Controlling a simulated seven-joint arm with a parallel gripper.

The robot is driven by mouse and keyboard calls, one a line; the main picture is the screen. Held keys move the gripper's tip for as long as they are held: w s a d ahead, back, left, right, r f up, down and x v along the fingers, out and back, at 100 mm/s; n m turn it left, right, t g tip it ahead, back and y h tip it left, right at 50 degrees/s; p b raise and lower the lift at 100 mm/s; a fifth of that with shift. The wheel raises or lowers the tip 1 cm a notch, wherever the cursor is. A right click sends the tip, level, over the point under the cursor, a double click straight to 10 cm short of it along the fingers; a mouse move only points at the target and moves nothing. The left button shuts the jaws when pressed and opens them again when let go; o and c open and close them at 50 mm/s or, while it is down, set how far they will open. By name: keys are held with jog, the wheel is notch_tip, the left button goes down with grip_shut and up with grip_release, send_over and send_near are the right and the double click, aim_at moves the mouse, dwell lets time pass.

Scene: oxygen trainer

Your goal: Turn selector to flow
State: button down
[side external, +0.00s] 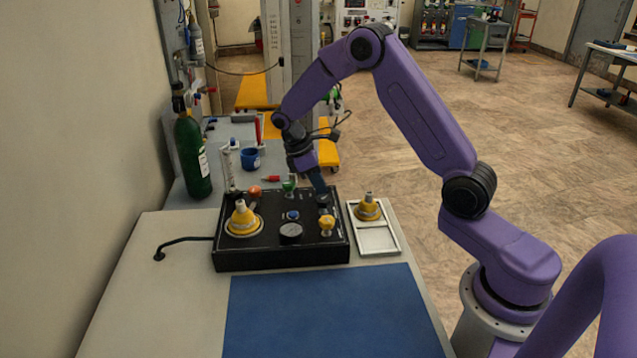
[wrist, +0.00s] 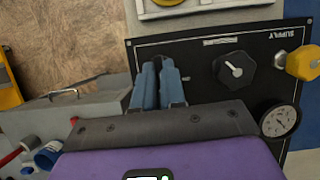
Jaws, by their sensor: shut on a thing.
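The black trainer panel (side external: 283,258) lies on the bench, and part of it fills the upper right of the wrist view (wrist: 200,62). A black knob (wrist: 235,70) with a white pointer sits on it, next to a yellow fitting (wrist: 302,62) by the SUPPLY label. My gripper (side external: 323,197) reaches down to the panel's back right part. In the wrist view its blue-grey fingers (wrist: 159,68) are close together, left of and apart in the picture from the pointer knob. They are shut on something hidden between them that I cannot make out.
A white tray (side external: 380,243) with a yellow fitting (side external: 368,208) stands right of the panel. Orange (side external: 254,191) and green (side external: 289,186) parts, a gauge (side external: 291,233) and a large yellow fitting (side external: 242,220) crowd the panel. A blue mat (side external: 335,315) in front is clear.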

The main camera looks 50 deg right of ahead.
jog(key=shift+d, duration=0.1)
dwell(0.5)
jog(key=c, duration=1.2)
grip_release()
jog(key=shift+r, duration=0.1)
jog(key=v, duration=1.7)
jog(key=shift+w, duration=0.2)
jog(key=shift+r, duration=0.1)
